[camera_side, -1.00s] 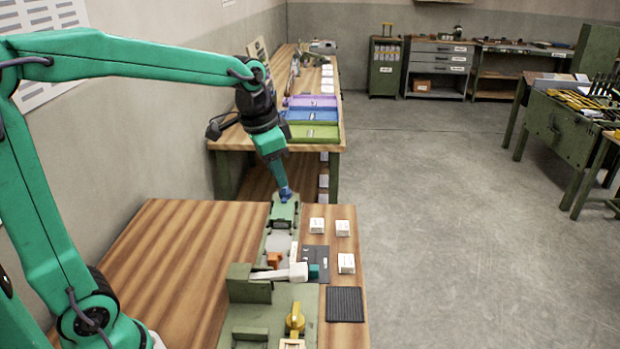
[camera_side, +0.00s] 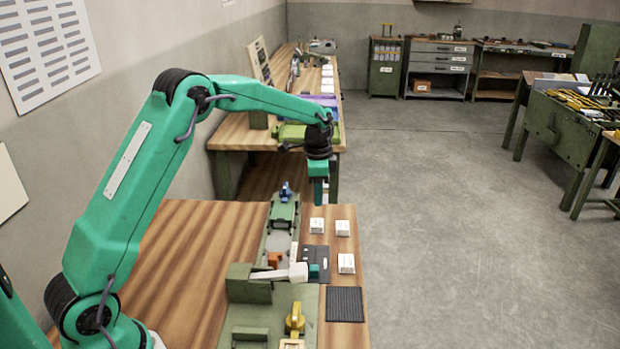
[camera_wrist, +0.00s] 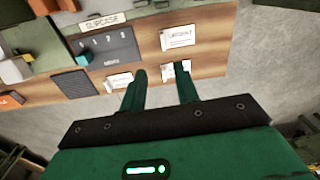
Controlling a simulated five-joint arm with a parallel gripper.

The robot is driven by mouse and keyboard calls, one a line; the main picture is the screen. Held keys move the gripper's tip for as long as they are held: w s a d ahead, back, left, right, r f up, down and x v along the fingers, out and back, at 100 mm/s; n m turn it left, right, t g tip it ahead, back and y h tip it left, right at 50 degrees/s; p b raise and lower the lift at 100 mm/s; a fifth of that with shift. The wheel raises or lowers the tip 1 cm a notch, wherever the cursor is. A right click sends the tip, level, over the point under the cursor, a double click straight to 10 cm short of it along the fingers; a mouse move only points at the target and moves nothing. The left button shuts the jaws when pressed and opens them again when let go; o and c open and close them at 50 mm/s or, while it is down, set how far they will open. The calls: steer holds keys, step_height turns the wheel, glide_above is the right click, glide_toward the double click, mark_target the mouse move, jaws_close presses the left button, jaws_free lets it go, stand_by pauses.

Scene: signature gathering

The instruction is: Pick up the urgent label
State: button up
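The urgent label (camera_wrist: 178,36) is a white block in the wrist view, and its small print seems to read URGENT. It appears to be the left one of the far pair in the side view (camera_side: 317,225). My gripper (camera_wrist: 160,72) is open and empty, with two fingers apart. In the side view my gripper (camera_side: 319,203) hangs just above and behind that block. A second white label (camera_wrist: 180,70) shows partly behind the right finger. A third white label (camera_wrist: 119,81) lies left of the fingers.
A dark numbered plate (camera_wrist: 110,45) and a ribbed black mat (camera_wrist: 72,84) lie beside the labels. The green fixture (camera_side: 262,318), with a blue knob (camera_side: 286,190) and a yellow handle (camera_side: 295,318), runs along the bench. The bench's right edge is close to the labels.

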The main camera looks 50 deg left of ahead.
mark_target(318, 231)
steer(key=shift+m, duration=0.3)
steer(key=shift+w+a+f, duration=0.1)
steer(key=shift+w+f, duration=0.05)
steer(key=shift+f, duration=1.65)
steer(key=shift+w+a+f, duration=0.1)
steer(key=shift+f, duration=1.65)
steer(key=shift+w+a+f, duration=0.1)
steer(key=shift+w+f, duration=0.05)
steer(key=shift+f, duration=1.65)
steer(key=shift+c, duration=0.4)
jaws_close()
